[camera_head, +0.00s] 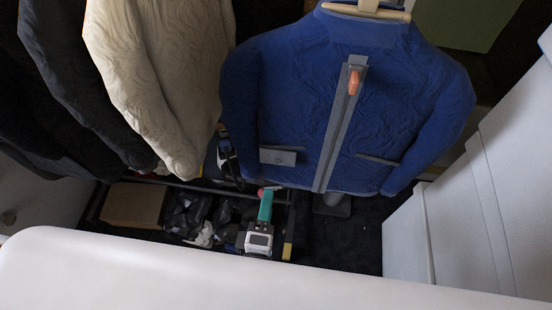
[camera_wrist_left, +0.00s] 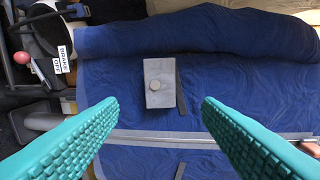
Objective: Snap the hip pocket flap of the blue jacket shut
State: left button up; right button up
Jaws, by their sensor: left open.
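The blue jacket (camera_head: 310,95) hangs from a wooden hanger, with a grey front zip strip and an orange pull. Its grey hip pocket flap (camera_head: 280,156) is at the lower left of the jacket. In the left wrist view the flap (camera_wrist_left: 159,95) has a round snap and lies beside a dark pocket strip (camera_wrist_left: 181,88); I cannot tell if the snap is fastened. My left gripper (camera_head: 265,206) is just below the flap in the head view. In the wrist view its teal fingers (camera_wrist_left: 159,104) are open and empty, apart from the flap. My right gripper is not in view.
Cream (camera_head: 160,75) and dark garments hang at the left. A low bin with a cardboard box (camera_head: 135,204) and dark items is below. A red-knobbed lever with a brake label (camera_wrist_left: 62,53) is near the jacket. White panels (camera_head: 490,190) stand at the right.

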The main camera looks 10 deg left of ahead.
aim_at(278, 159)
pick_arm(q)
jog(key=w, duration=0.4)
jog(key=w+f, duration=0.1)
jog(key=w, duration=0.3)
jog(key=w+p, duration=0.1)
jog(key=w, duration=0.2)
jog(key=shift+w+d+f, duration=0.1)
jog(key=shift+w+f, duration=0.15)
jog(key=shift+w, duration=0.15)
jog(key=c, duration=0.7)
jog(key=shift+f+b, duration=0.25)
jog(key=shift+b, duration=0.05)
jog(key=b, duration=0.1)
jog(key=t+b, duration=0.1)
jog(key=b, duration=0.1)
jog(key=shift+w+f, duration=0.15)
jog(key=shift+f, duration=0.15)
jog(key=shift+r, duration=0.3)
jog(key=o, duration=0.7)
